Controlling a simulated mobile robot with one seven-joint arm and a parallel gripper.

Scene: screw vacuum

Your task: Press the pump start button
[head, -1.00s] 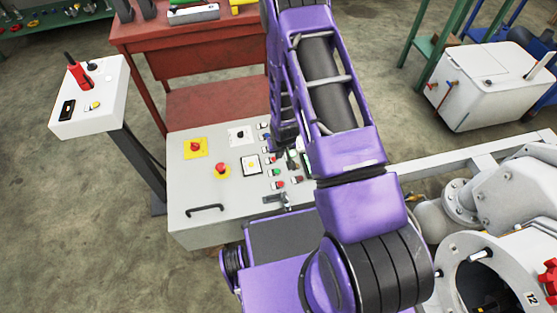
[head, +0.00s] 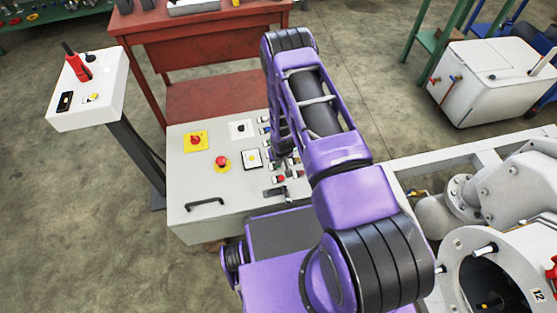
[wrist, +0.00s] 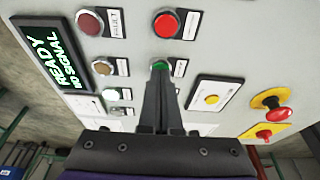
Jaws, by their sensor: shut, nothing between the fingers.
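The grey control panel (head: 245,212) shows in the head view with its upper side covered in buttons. In the head view, my arm hides most of the gripper and the right part of the panel. The button's label is too small to read.
A red button (wrist: 167,25), a dark red fault button (wrist: 91,22) and a green-lit "READY" display (wrist: 56,62) lie nearby. A red emergency stop (wrist: 272,101) sits to the right. A pedestal box (head: 93,95) stands left, and grey machinery (head: 500,240) stands right.

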